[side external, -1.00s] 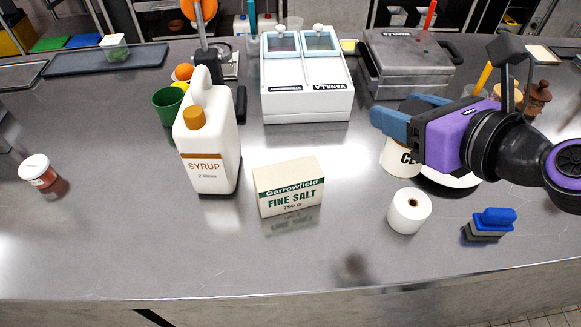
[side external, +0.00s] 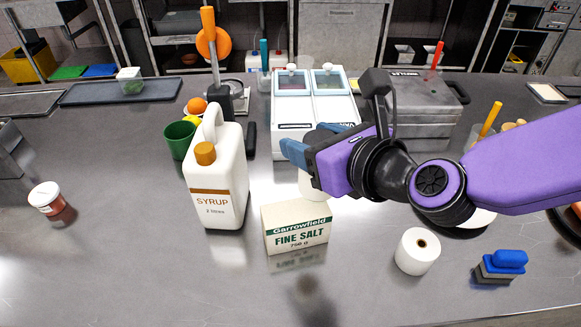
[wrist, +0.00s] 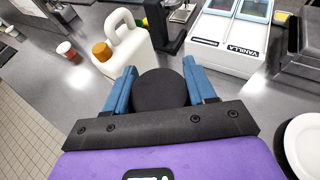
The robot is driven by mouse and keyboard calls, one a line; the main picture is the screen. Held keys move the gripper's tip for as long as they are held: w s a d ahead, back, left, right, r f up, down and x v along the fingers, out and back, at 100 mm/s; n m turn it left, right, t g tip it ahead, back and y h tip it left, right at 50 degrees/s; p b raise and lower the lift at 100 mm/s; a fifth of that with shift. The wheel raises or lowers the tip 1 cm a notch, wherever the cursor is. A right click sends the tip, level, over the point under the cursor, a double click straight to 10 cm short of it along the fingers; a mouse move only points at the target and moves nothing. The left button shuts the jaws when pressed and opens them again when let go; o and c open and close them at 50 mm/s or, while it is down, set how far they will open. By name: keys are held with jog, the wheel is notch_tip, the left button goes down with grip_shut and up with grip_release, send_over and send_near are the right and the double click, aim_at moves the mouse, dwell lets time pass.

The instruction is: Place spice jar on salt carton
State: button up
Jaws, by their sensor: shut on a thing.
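The salt carton (side external: 296,230), cream with green lettering, stands upright on the counter in the side view. My gripper (side external: 303,148) is up and slightly right of it, with blue fingers pointing left. The fingers are shut on a jar, taken as the spice jar. Its white lower body (side external: 311,187) shows below the fingers, just above the carton's top edge in the picture; whether it touches the carton I cannot tell. In the wrist view its round black top (wrist: 160,91) sits between the fingers. The carton is hidden in the wrist view.
The syrup jug (side external: 217,180) stands close left of the carton. The white twin-lid dispenser (side external: 300,135) is behind. A small white-lidded jar (side external: 45,198) stands far left. The front counter is clear.

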jog(key=shift+w+a+f, duration=0.4)
jog(key=shift+a+f, duration=0.1)
jog(key=shift+f, duration=0.75)
jog(key=shift+w+a+f, duration=0.35)
jog(key=shift+a+f, duration=0.15)
jog(key=shift+f, duration=0.75)
jog(key=shift+w+a+f, duration=0.4)
jog(key=shift+a+f, duration=0.1)
jog(key=shift+f, duration=0.75)
jog(key=shift+f, duration=0.15)
jog(key=o, duration=1.2)
jog(key=shift+s+d+r, duration=0.1)
jog(key=shift+s+r, duration=0.1)
jog(key=shift+r, duration=0.05)
jog(key=v, duration=1.1)
jog(key=shift+s+d+r, duration=0.1)
jog(key=shift+s+d, duration=0.05)
jog(key=shift+s, duration=0.05)
